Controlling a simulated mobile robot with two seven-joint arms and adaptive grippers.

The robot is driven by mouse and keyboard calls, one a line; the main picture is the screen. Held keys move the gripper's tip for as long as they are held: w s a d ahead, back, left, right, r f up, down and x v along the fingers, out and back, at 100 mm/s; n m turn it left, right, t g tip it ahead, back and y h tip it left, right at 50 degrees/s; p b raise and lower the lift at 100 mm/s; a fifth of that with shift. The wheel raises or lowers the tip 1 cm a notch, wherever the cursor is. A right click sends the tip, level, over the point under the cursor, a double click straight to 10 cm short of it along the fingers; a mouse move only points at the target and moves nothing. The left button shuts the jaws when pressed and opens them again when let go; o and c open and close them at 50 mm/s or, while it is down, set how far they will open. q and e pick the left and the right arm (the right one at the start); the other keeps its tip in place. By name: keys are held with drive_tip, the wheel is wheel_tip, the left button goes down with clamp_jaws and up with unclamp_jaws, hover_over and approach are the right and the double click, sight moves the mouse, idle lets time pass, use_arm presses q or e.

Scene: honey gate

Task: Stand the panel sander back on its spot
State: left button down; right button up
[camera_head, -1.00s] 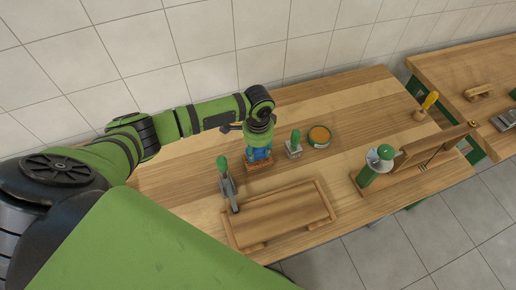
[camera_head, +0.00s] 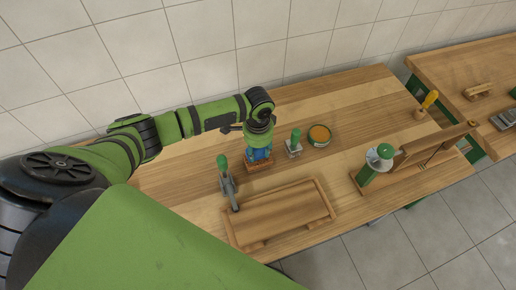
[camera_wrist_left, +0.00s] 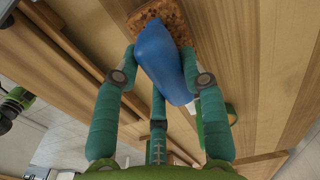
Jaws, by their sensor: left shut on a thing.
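The panel sander has a blue grip (camera_head: 258,154) and a speckled brown block below it. It is upright on or just above the wooden bench, left of a small green-knobbed metal tool; whether it touches the wood I cannot tell. My left gripper (camera_head: 258,147) comes down over it and is shut on the blue grip. In the left wrist view, the teal fingers of my left gripper (camera_wrist_left: 162,78) close around the blue grip (camera_wrist_left: 163,52), with the brown block (camera_wrist_left: 175,14) beyond. My right gripper is not in view.
A green-handled metal tool (camera_head: 228,186) and a wooden tray (camera_head: 282,213) are in front. The metal tool with a green knob (camera_head: 294,148) and a round orange tin (camera_head: 319,135) stand close right. Bench behind is clear.

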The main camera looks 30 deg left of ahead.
use_arm(q)
drive_tip(key=shift+f+b, duration=0.3)
drive_tip(key=shift+f, duration=0.3)
drive_tip(key=c, duration=0.6)
unclamp_jaws()
drive_tip(key=shift+c, duration=0.2)
wheel_tip(320, 180, up, 3)
drive_tip(key=p, duration=0.3)
drive_tip(key=shift+r, duration=0.3)
wheel_tip(320, 180, up, 2)
drive_tip(key=shift+p, duration=0.4)
drive_tip(key=shift+r, duration=1.2)
